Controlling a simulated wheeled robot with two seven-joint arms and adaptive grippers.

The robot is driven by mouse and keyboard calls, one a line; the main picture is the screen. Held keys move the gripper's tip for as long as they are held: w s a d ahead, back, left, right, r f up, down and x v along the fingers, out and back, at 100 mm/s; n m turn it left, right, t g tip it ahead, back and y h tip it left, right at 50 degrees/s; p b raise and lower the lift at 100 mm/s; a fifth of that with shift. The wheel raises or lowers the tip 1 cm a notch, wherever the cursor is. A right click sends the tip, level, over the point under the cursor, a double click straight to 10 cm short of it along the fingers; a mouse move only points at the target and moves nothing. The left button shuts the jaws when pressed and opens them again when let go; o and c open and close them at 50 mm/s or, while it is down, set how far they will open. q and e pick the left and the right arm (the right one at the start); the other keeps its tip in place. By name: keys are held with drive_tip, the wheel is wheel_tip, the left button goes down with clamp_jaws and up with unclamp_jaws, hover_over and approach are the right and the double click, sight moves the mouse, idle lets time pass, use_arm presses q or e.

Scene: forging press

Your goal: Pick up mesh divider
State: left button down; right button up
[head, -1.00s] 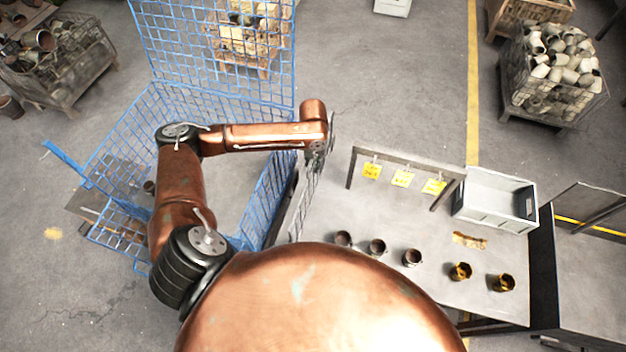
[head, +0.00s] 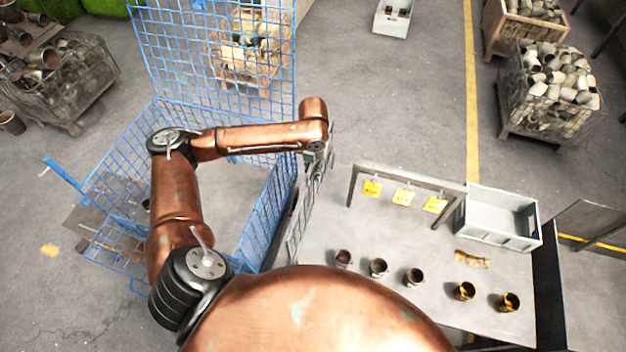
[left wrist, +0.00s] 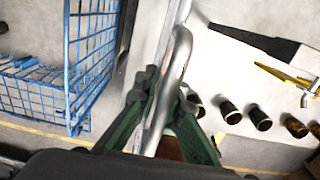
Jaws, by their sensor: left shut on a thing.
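The mesh divider (head: 297,225) is a grey wire panel, seen nearly edge-on between the blue mesh cage (head: 262,215) and the work table (head: 400,235). My left gripper (head: 321,152) is at its upper end, partly hidden by my arm. In the left wrist view, the green fingers of my left gripper (left wrist: 163,108) are closed around a grey metal bar of the mesh divider (left wrist: 180,62). The divider's lower part is hard to make out in the head view. My right gripper is not in view.
The table holds several dark and brassy cups (head: 379,268), a frame with yellow tags (head: 404,196) and a grey crate (head: 498,218). Bins of parts (head: 552,95) stand at the back right. Grey floor is clear behind the table.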

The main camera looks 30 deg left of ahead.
use_arm(q)
wheel_tip(320, 180, up, 10)
drive_tip(key=shift+w+f+b, duration=0.1)
drive_tip(key=shift+f+b, duration=0.15)
drive_tip(key=shift+b, duration=0.15)
drive_tip(key=shift+r, duration=0.9)
drive_tip(key=shift+r+p, duration=1.1)
drive_tip(key=shift+p, duration=0.35)
drive_tip(key=shift+r+p, duration=1.2)
drive_tip(key=shift+p, duration=0.3)
wheel_tip(320, 180, up, 8)
drive_tip(key=p, duration=0.7)
drive_tip(key=shift+f, duration=0.15)
drive_tip(key=shift+a, duration=0.1)
